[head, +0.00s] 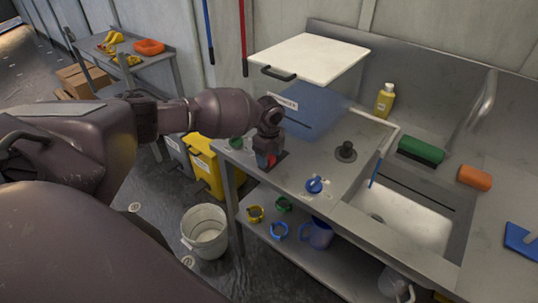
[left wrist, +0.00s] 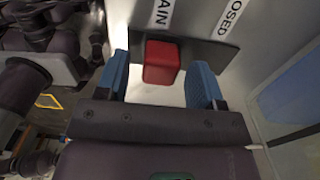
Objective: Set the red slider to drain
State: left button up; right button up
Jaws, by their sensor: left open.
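The red slider (left wrist: 162,62) shows in the left wrist view as a red block on a dark plate (left wrist: 210,53). It stands under the white label ending in "AIN" (left wrist: 163,14), away from the label ending in "OSED" (left wrist: 233,18). My left gripper (head: 268,158) is open at the front left corner of the steel counter. Its two blue fingers stand on either side of the slider, with a visible gap on each side. In the head view the gripper mostly hides the slider (head: 271,160). My right gripper is not in view.
A raised white lid (head: 310,58) with a black handle stands just behind the gripper. A blue knob (head: 314,185) and black knob (head: 346,151) are to the right, before the sink (head: 405,222). A white bucket (head: 205,230) stands on the floor.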

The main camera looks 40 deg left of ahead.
aim_at(269, 156)
pick_arm(q)
notch_tip(269, 156, up, 11)
dwell(0.5)
jog(key=shift+f, duration=0.1)
dwell(0.4)
